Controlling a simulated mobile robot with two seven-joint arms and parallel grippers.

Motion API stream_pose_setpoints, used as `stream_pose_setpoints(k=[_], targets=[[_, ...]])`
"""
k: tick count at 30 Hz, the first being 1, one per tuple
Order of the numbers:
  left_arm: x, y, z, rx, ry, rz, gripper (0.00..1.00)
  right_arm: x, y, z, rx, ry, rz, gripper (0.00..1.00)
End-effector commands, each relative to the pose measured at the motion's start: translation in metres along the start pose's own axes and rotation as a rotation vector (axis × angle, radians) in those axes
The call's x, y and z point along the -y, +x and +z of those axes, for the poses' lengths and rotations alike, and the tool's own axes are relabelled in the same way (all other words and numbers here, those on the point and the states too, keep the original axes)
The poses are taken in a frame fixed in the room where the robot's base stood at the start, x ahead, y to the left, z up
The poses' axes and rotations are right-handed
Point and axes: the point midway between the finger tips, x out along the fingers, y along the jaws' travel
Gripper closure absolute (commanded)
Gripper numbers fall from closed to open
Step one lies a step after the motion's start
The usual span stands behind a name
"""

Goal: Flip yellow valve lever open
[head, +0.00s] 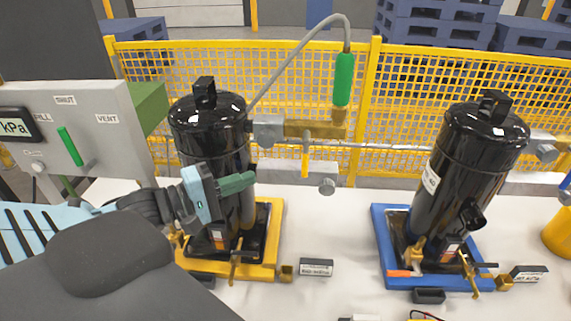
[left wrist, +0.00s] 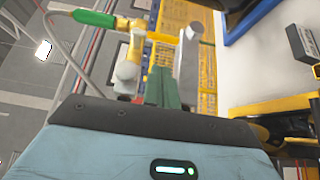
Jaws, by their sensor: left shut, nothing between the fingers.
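The yellow valve lever (head: 305,154) hangs down from the brass valve body (head: 312,130), right of the left black cylinder (head: 212,128). A green-handled connector (head: 343,80) on a grey hose stands on the brass fitting. My left gripper (head: 238,183) has green fingers, shut and empty, in front of the left cylinder. It is left of the lever and a little lower, apart from it in the picture. In the left wrist view its fingers (left wrist: 163,88) are together, pointing toward the pipe fittings and the green handle (left wrist: 95,17). My right gripper is not in view.
A grey panel (head: 110,105) with a gauge and green lever stands at left. The left cylinder sits on a yellow base (head: 272,225), another black cylinder (head: 468,150) on a blue base (head: 381,225). A grey pipe end (head: 327,186) juts below the lever. A yellow mesh fence (head: 420,95) stands behind.

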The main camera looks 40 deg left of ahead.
Motion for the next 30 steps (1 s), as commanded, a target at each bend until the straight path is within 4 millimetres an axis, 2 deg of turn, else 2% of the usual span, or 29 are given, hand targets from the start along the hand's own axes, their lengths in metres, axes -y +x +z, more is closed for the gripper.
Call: stream_pose_setpoints(k=[8, 18, 30], targets=[[0.001, 0.011, 0.000, 0.001, 0.001, 0.000, 1.00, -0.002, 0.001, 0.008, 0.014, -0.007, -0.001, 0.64], [0.001, 0.038, 0.000, 0.001, 0.000, 0.001, 1.00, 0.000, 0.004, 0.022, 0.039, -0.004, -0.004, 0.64], [0.000, 0.070, 0.000, 0.001, 0.001, 0.002, 1.00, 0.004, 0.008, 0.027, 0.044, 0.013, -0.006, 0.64]])
